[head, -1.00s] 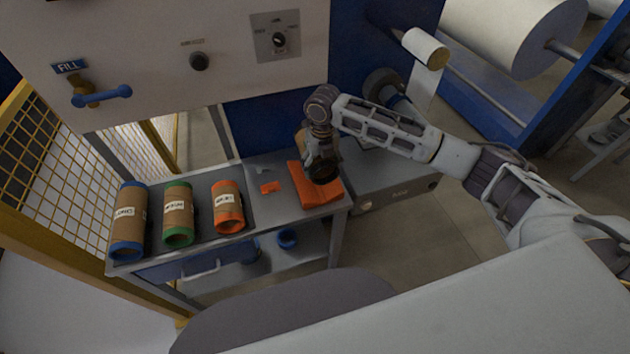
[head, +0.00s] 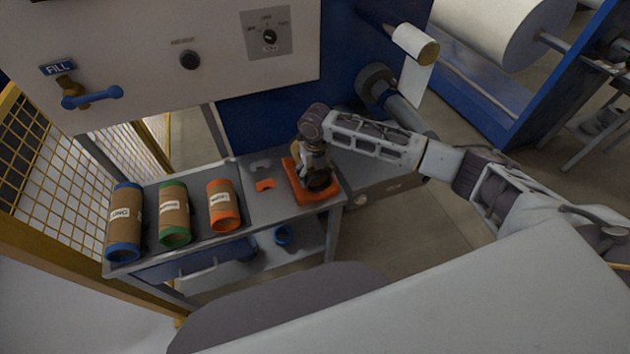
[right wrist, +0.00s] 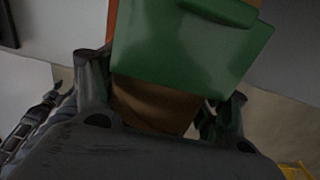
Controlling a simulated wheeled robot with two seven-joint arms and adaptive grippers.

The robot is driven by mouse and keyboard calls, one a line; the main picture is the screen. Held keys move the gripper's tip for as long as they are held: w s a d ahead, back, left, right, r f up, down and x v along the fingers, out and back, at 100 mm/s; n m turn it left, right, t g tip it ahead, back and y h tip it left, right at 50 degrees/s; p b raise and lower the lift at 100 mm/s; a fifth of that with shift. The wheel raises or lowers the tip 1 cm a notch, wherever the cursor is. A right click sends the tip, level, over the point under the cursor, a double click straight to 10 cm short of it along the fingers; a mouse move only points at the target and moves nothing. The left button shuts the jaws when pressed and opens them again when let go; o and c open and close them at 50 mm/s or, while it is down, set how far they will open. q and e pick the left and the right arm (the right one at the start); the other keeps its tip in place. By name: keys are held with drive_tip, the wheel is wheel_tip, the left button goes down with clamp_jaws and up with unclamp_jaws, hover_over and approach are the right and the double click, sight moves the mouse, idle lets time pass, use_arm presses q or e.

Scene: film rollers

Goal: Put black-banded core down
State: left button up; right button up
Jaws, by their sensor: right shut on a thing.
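The black-banded core (head: 319,182) is a short brown tube with a black end, tilted and partly hidden by my right gripper (head: 312,165). My right gripper is shut on it over the orange pad (head: 302,196) at the right end of the bench. The core is at or just above the pad; I cannot tell whether it touches. In the right wrist view, brown cardboard (right wrist: 150,105) shows between the fingers of my right gripper (right wrist: 155,115). A large green piece (right wrist: 190,50) covers part of it; I cannot tell what it is. My left gripper is not in view.
Blue-banded (head: 124,222), green-banded (head: 174,214) and orange-banded (head: 222,206) cores lie on the left of the bench. A small orange piece (head: 265,185) lies left of the pad. The machine panel (head: 150,60) rises behind. A yellow mesh guard (head: 60,150) stands left.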

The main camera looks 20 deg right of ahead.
sight(315, 182)
drive_tip(key=shift+f, duration=1.85)
drive_tip(key=o, duration=1.2)
drive_tip(key=shift+o, duration=0.2)
wheel_tip(315, 182, up, 12)
drive_tip(key=shift+s+r+b, duration=0.1)
drive_tip(key=shift+b, duration=0.4)
